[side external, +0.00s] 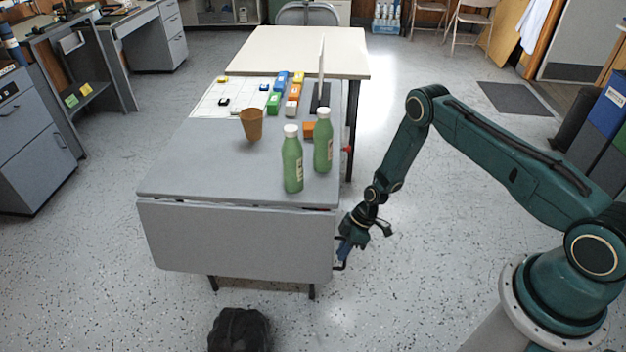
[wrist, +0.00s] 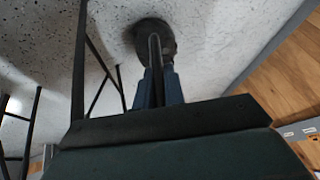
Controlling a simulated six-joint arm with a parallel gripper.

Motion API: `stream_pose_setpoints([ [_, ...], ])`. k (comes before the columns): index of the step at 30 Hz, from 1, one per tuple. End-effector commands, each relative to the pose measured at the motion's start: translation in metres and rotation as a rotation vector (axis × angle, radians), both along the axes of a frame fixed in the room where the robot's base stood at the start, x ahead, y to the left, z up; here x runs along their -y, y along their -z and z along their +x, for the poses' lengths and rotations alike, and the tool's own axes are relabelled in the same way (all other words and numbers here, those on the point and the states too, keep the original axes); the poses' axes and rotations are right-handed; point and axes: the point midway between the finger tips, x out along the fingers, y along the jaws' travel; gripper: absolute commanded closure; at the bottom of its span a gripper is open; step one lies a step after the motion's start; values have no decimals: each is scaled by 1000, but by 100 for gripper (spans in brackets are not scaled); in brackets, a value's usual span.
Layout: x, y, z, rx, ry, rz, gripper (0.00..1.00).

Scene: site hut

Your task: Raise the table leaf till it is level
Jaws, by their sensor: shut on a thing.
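The grey table leaf (side external: 235,240) hangs steeply down from the near edge of the grey table (side external: 215,165). A thin gap shows along the hinge line. My gripper (side external: 344,252) is at the leaf's right edge, near its lower corner, shut on a dark handle (side external: 340,267) there. In the wrist view my blue fingers (wrist: 158,85) close around a dark bar (wrist: 155,50). The exact contact is partly hidden by the fingers.
Two green bottles (side external: 292,165), a brown cup (side external: 251,125) and several coloured blocks (side external: 274,103) stand on the fixed tabletop. A black bag (side external: 238,330) lies on the floor in front of the leaf. A red knob (side external: 347,149) sticks out at the table's right side.

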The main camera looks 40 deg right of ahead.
Motion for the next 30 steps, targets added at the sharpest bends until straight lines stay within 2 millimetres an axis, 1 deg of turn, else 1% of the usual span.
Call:
stream_pose_setpoints([
  [6,-16,-11,-17,-139,-2,141,100],
  [15,-35,-32,-36,-328,-3,329,100],
  [30,-51,-62,-52,-534,-4,533,100],
])
